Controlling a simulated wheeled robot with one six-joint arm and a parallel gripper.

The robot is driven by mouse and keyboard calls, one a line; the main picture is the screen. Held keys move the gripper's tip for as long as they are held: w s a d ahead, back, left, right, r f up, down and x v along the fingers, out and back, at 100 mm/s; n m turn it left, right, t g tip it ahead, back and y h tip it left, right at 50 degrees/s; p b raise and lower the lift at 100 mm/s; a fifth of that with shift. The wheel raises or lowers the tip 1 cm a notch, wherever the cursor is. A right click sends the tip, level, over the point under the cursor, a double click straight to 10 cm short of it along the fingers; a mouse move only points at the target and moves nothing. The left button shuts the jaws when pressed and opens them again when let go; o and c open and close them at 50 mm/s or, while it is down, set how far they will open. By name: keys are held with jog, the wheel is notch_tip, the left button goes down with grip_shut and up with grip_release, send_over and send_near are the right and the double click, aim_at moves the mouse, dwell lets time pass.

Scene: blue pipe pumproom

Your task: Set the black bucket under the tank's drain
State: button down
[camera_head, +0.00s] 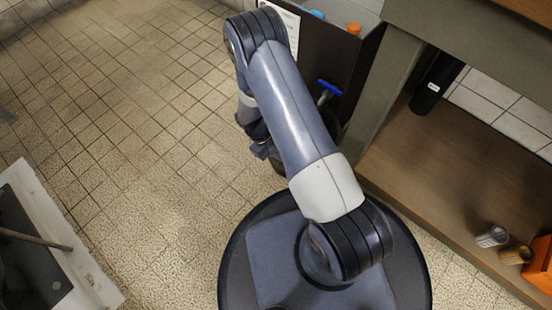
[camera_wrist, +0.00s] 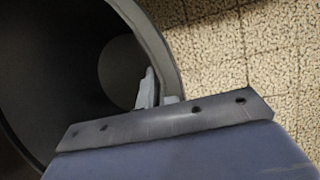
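The black bucket (camera_wrist: 75,75) fills the left of the wrist view, seen from above into its open, empty-looking inside. My gripper (camera_wrist: 158,92) is at its right wall. One pale finger is inside and the other lies at the rim; they are close together, shut on the wall. In the head view my arm hides most of the bucket (camera_head: 279,164), and my gripper (camera_head: 260,149) shows partly at its left. The dark tank (camera_head: 335,62) stands behind the arm. Its drain has a blue valve handle (camera_head: 329,88), close above the bucket area. The outlet itself is hidden.
A bench with a brown lower shelf (camera_head: 440,160) stands at right, with a black cylinder (camera_head: 436,84), small cans (camera_head: 492,236) and an orange item on it. A white-framed unit (camera_head: 55,240) stands at lower left. The tiled floor between is clear.

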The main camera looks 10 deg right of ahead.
jog(key=shift+f, duration=0.85)
jog(key=c, duration=1.6)
grip_release()
jog(key=shift+c, duration=0.2)
jog(key=p+v, duration=0.4)
jog(key=v, duration=0.8)
